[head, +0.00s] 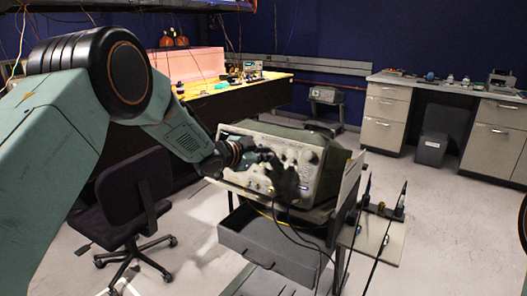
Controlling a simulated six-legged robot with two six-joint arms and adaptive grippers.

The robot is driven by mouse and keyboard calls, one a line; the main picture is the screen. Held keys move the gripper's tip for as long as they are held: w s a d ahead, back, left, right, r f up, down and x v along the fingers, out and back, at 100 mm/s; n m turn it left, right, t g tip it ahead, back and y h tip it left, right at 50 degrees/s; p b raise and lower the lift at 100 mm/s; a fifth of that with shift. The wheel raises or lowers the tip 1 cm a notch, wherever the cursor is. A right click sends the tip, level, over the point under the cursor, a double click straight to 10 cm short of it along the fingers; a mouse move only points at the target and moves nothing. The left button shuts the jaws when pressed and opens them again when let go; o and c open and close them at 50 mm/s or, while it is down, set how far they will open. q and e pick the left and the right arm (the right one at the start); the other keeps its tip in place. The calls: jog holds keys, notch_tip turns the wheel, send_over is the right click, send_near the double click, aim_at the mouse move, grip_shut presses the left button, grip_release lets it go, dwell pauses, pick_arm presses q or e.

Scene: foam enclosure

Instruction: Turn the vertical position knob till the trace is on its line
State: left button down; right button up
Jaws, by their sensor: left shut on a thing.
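The oscilloscope (328,172) stands on a cart in the middle of the view, its knob-covered front panel facing me. My left arm reaches in from the left, and my dark left gripper (284,180) is at the middle of the panel. It is shut on a knob there. The gripper covers that knob, so its mark and setting are hidden. The wrist and gripper also hide part of the panel, and I cannot make out the screen's trace or its line.
The cart has a grey drawer (272,247) below the oscilloscope, and dark cables hang from the panel past it. An office chair (118,203) stands at the left. A workbench (235,92) and grey cabinets (386,117) are behind.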

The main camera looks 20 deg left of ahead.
pick_arm(q)
jog(key=shift+r+m, duration=0.1)
jog(key=shift+m, duration=0.6)
jog(key=c, duration=1.4)
grip_release()
jog(key=shift+o, duration=0.2)
jog(key=shift+s, duration=0.1)
jog(key=v, duration=1.2)
jog(key=shift+a, duration=0.1)
